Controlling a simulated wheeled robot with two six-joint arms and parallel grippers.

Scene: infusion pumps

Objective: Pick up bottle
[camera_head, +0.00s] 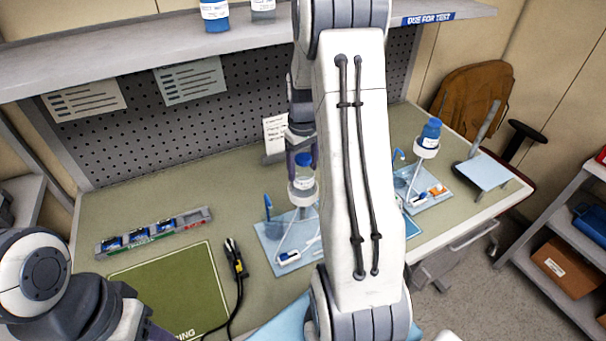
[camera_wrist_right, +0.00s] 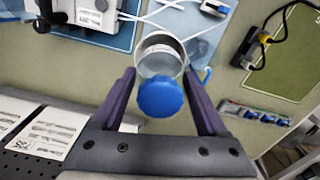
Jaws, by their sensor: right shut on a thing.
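A bottle with a blue cap (camera_head: 304,159) sits upright at a ring holder (camera_head: 302,185) on a stand in the middle of the bench. My right gripper (camera_head: 301,158) reaches it from above and is shut on it, one finger on each side. In the right wrist view the blue cap (camera_wrist_right: 160,97) lies between the purple fingers, with the metal ring (camera_wrist_right: 162,46) just beyond; the bottle's body is mostly hidden. My left arm shows at the lower left, and its gripper (camera_head: 158,332) is mostly cut off by the bottom edge.
A second blue bottle (camera_head: 431,131) stands in another ring stand at the right. A row of blue-topped items in a grey tray (camera_head: 153,233), a green mat (camera_head: 165,290) and a black-yellow cabled tool (camera_head: 236,258) lie to the left. A shelf (camera_head: 130,58) overhangs the bench.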

